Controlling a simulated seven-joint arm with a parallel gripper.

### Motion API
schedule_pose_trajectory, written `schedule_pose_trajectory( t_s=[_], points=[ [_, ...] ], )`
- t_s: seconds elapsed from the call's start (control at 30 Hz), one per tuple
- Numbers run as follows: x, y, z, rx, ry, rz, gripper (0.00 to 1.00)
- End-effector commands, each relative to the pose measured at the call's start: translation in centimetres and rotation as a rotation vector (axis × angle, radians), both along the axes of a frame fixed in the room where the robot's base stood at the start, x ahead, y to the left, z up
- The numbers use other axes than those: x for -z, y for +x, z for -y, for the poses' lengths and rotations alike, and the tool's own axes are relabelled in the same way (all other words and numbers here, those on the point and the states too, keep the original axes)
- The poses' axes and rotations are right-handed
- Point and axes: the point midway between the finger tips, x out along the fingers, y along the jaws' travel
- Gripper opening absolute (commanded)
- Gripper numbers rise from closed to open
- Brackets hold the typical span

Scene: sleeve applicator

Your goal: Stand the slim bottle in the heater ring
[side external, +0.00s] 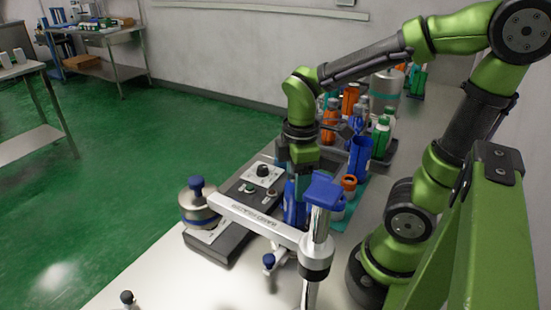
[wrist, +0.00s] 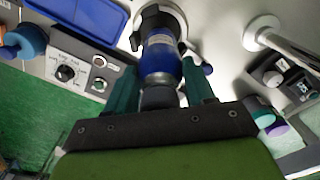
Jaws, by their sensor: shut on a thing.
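My gripper (side external: 297,172) is shut on the slim blue bottle (side external: 291,206), in front of the control box. In the wrist view the bottle (wrist: 161,65) lies between the two teal fingers (wrist: 160,90), dark end toward me and a pale label farther along. A dark ring (wrist: 149,17), which looks like the heater ring, shows around the bottle's far end. I cannot tell whether the bottle is inside it or only above it. In the side view the ring is hidden behind the post and swing arm.
The control box (side external: 262,178) and a steel pot (side external: 197,208) are to the left. A blue bin (side external: 359,158) and several bottles stand behind.

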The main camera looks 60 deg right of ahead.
Motion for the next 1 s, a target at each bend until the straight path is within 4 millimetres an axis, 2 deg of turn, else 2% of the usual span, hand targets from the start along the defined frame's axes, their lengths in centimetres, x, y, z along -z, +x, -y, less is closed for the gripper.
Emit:
schedule_pose_trajectory(
  t_s=[1.0],
  points=[
    [4.1,0.0,0.0,-0.001,0.000,0.000,0.00]
  ],
)
